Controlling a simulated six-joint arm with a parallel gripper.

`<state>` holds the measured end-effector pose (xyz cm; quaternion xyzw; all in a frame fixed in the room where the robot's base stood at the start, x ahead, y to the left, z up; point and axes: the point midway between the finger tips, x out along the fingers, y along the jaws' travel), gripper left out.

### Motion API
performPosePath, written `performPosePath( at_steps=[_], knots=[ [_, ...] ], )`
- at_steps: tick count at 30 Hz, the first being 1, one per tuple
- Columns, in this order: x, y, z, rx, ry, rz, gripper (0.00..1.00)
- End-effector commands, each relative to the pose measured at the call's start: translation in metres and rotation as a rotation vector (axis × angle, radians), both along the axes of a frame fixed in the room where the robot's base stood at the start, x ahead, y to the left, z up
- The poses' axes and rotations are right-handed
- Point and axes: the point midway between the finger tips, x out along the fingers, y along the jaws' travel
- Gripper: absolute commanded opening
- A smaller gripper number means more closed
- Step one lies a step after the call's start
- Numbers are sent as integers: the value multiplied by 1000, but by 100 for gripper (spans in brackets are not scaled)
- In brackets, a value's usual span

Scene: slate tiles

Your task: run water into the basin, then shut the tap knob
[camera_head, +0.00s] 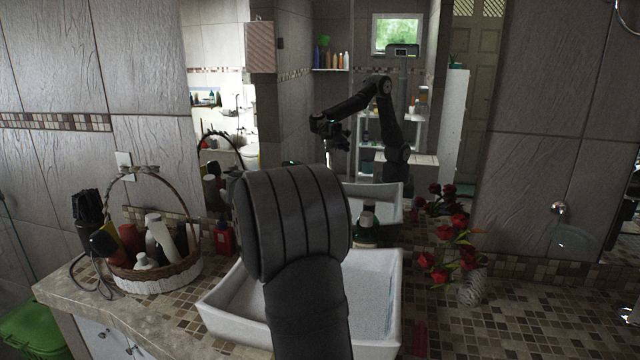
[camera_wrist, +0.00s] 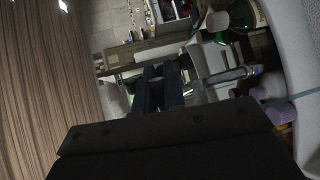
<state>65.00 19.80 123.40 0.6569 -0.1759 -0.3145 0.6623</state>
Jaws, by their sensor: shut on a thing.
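The white basin (camera_head: 393,325) stands on the tiled counter in the head view, its middle covered by my arm. I cannot tell whether its pale blue-grey inside holds water. In the head view the tap and my gripper are hidden behind my arm. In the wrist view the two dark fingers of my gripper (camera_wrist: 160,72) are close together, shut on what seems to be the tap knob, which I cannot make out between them. A shiny metal bar, probably part of the tap (camera_wrist: 232,75), shows to the right of the fingers.
A wicker basket (camera_head: 165,277) of bottles stands left of the basin, with a red bottle (camera_head: 223,238) beside it. Red flowers in a vase (camera_head: 472,290) stand to the right. A dark bottle (camera_head: 367,230) is behind the basin, before the mirror.

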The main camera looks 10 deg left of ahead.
Motion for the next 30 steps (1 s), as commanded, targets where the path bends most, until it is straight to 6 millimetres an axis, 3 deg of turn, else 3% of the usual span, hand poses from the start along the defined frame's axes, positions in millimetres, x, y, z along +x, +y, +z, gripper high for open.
performPosePath(
  at_steps=[12, 26, 27, 30],
  knots=[
    [-9, 1, 0, 1, -1, -182, 0],
    [-10, 1, 0, 1, -1, -200, 0],
    [-10, 1, 0, 1, -1, -200, 12],
    [-10, 1, 0, 1, -1, -200, 31]
  ],
)
